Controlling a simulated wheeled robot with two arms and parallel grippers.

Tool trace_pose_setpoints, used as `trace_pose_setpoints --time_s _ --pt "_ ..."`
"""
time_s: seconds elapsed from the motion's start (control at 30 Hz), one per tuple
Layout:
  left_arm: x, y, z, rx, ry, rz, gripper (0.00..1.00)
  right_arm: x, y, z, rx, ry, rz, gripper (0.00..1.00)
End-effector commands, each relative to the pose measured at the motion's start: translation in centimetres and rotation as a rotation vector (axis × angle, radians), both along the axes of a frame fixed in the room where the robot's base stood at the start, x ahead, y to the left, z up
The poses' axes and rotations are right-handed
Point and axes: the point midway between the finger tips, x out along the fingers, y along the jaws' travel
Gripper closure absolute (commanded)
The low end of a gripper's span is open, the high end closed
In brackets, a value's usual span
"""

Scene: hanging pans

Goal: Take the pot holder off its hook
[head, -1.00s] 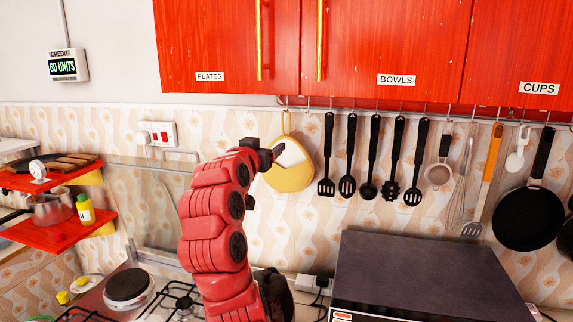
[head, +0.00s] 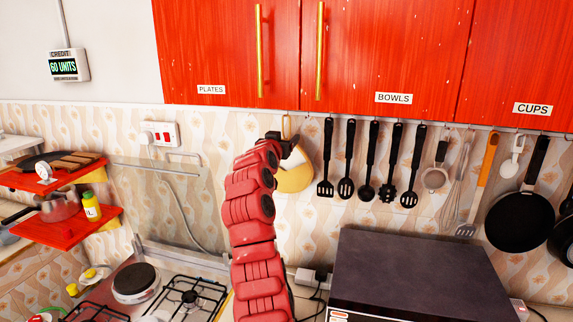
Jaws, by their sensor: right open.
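The pot holder (head: 297,181) is yellow with a pale upper part. It hangs by a loop from the rail under the red cupboards, at the left end of the row of utensils. My right arm rises from the bottom of the view, and its dark gripper (head: 285,143) is in front of the pot holder's upper left part, close to the loop. The gripper is open. It and the arm hide part of the pot holder, and I cannot tell whether they touch. My left gripper is not in view.
Black utensils (head: 350,160) hang just right of the pot holder, with a whisk and pans farther right. A dark microwave-like box (head: 410,270) stands below. A gas hob (head: 190,297) is at lower left. Red cupboards (head: 385,50) are above the rail.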

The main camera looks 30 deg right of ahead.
Motion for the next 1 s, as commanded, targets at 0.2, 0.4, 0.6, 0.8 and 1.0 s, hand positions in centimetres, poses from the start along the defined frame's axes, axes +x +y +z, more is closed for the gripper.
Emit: trace_pose_setpoints --time_s 0.2,0.4,0.6,0.8,1.0 --pt "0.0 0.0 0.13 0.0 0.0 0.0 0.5 0.24 -0.23 -0.13 0.001 0.0 0.001 0.31" --pt "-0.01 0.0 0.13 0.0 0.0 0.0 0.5 0.23 -0.22 -0.12 0.001 0.0 0.001 0.6" --pt "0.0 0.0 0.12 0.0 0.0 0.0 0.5 0.22 -0.23 -0.12 0.001 0.0 0.001 0.96" --pt "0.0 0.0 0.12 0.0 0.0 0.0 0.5 0.22 -0.21 -0.12 0.001 0.0 0.001 1.0" --pt "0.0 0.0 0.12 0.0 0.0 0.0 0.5 0.22 -0.21 -0.12 0.002 0.001 0.001 1.0"
